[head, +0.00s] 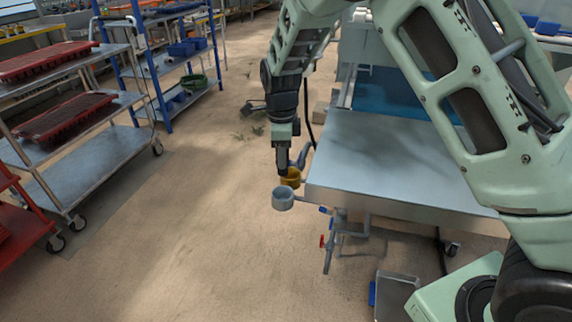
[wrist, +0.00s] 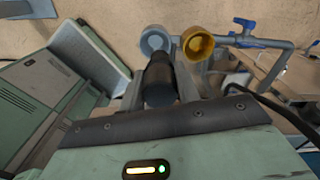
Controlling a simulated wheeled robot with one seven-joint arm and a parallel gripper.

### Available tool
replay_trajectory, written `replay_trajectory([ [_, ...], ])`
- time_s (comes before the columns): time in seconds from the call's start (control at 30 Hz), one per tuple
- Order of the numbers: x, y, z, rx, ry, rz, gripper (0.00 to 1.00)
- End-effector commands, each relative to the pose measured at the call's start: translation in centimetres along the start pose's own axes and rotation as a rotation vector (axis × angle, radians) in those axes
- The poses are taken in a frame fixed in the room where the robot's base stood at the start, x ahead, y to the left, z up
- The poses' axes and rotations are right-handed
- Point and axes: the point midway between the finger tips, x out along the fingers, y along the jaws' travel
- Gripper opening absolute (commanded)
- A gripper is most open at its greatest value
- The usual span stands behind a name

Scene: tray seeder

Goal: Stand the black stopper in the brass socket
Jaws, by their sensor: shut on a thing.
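My gripper (head: 283,160) points down at the left end of the metal bench, just above the sockets in the head view. In the wrist view its two fingers are closed on the black stopper (wrist: 160,78), a dark cylinder. The brass socket (wrist: 197,43) is a yellow ring-shaped cup to the right of the stopper's far end. It also shows in the head view (head: 291,181), partly hidden behind my gripper's tip. The stopper overlaps the lower edge of a grey socket in the wrist view. I cannot tell its exact height above the sockets.
The grey socket (head: 283,200) sits beside the brass one, off the end of the metal bench (head: 390,160). A pipe with a blue-handled valve (wrist: 243,27) runs right of the brass socket. A trolley with red trays (head: 65,118) stands at left; the floor between is open.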

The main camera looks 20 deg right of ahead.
Motion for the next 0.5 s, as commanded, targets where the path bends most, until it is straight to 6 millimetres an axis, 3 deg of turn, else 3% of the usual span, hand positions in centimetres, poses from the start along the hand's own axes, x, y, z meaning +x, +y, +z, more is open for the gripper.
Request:
replay_trajectory([
  [0.17, -0.4, -2.9, -0.7, -0.001, 0.012, -0.001, 0.09],
  [0.5, 1.8, -6.9, -2.0, 0.003, 0.000, 0.003, 0.09],
])
